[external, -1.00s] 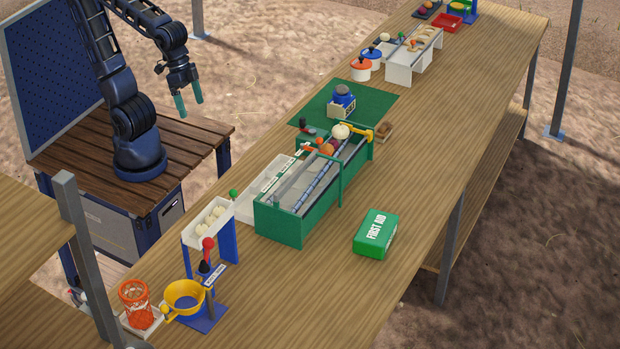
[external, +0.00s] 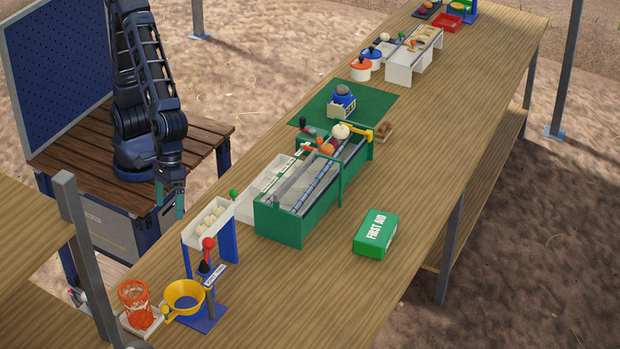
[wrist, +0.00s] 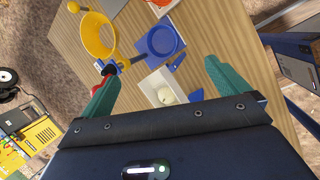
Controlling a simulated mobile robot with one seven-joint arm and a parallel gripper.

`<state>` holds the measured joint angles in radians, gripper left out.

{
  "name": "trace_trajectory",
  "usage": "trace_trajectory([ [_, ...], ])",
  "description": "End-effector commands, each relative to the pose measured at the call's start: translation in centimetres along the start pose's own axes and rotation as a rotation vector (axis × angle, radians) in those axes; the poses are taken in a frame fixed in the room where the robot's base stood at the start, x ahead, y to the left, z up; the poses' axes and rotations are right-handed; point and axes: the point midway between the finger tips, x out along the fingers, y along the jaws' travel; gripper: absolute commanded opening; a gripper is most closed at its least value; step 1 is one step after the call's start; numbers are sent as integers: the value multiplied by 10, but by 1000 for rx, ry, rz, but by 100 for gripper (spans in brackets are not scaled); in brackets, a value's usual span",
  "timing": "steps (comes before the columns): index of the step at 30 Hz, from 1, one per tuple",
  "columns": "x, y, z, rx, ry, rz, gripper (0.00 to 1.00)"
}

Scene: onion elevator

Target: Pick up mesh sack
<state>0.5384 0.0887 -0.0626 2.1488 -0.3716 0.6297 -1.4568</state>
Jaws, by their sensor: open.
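The mesh sack (external: 134,297) is an orange-red, open-topped net. It stands upright on a small white platform (external: 143,322) at the lower left of the external view, left of the yellow funnel bowl. I cannot make out the sack clearly in the wrist view. My gripper (external: 169,202) points down near the table's left edge, behind and above the sack and apart from it. In the wrist view my gripper (wrist: 160,75) shows two green fingers wide apart, with nothing between them held.
The yellow funnel bowl (external: 184,296) stands right of the sack. A red-knobbed lever (external: 208,244) and a white tray of pale onions (external: 210,219) on blue legs are near my gripper. A grey post (external: 85,255) rises left of the sack.

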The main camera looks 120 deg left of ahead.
Motion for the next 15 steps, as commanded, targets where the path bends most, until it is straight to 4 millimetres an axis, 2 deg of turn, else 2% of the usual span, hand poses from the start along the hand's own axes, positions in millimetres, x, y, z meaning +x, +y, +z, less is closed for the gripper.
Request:
trace_trajectory([
  [1,18,5,13,-41,-11,-14,100],
  [9,104,17,76,-303,-51,-74,100],
  [15,144,16,106,-430,-60,-104,100],
])
